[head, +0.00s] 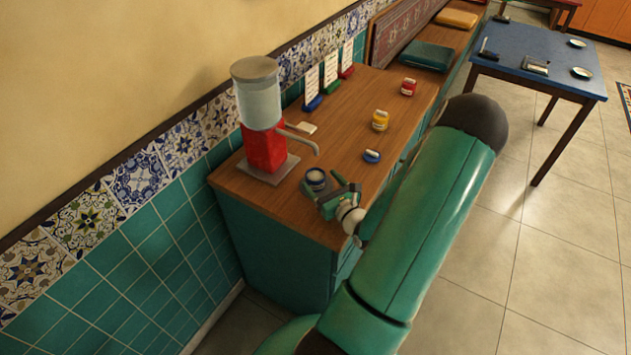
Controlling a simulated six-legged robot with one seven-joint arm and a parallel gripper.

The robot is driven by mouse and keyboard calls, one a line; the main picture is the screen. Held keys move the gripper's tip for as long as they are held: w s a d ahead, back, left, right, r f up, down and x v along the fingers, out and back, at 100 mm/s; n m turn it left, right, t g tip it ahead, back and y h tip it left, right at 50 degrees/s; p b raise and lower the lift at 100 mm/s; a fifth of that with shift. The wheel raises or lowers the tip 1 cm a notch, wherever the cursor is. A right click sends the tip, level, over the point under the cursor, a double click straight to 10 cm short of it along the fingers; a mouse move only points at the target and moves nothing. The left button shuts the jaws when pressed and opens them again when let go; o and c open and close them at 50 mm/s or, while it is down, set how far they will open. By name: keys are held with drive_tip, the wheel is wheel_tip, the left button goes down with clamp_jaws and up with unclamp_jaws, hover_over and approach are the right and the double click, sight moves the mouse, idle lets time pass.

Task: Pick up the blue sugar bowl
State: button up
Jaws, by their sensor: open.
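My gripper (325,188) is open over the near end of the wooden counter, at the end of my green arm. Which of the two is the sugar bowl, or whether the second is a lid, is too small to tell.
A red dispenser with a clear tank (264,110) stands left of the gripper, its spout reaching toward the pot. A yellow jar (380,120) and a red jar (408,87) stand farther back. Cards in coloured holders line the wall. A blue table (540,55) stands at the right.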

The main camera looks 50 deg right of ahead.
sight(321, 181)
drive_tip(key=x, duration=0.4)
drive_tip(key=shift+s, duration=0.1)
drive_tip(key=c, duration=1.2)
drive_tip(key=shift+c, duration=0.4)
